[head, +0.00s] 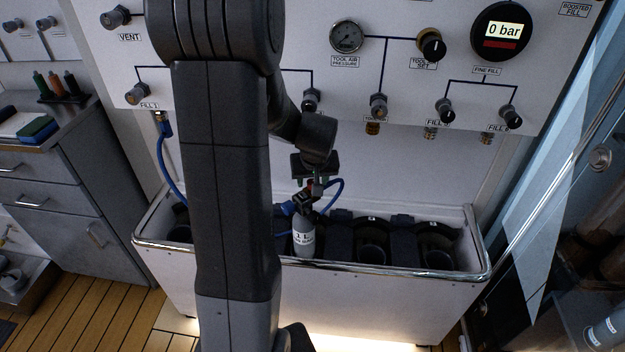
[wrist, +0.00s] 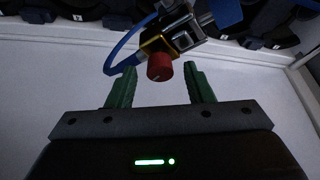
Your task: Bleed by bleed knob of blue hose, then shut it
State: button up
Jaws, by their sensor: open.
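The blue hose (head: 171,172) hangs from the FILL 1 outlet, passes behind my arm and loops near a grey 1 L cylinder (head: 304,238) standing in the trough. In the wrist view the hose (wrist: 121,51) curves to a metal and brass fitting (wrist: 172,37) with a round red bleed knob (wrist: 159,67). My gripper (head: 315,182) is above the cylinder top. In the wrist view my gripper (wrist: 161,68) is open, its green fingers on either side of the red knob with gaps showing. Whether the knob lies fully between the fingertips in depth, I cannot tell.
The trough (head: 400,268) has several dark holders, with empty ones (head: 372,252) right of the cylinder. The panel (head: 400,75) above carries knobs, a gauge (head: 346,36) and a display (head: 502,30) reading 0 bar. A workbench (head: 75,160) stands left.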

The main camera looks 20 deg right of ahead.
jog(key=shift+f, duration=0.1)
jog(key=c, duration=1)
jog(key=shift+m, duration=0.4)
jog(key=shift+w+m+h+p, duration=0.1)
jog(key=shift+m+h+p, duration=0.35)
jog(key=shift+m, duration=0.55)
jog(key=o, duration=1)
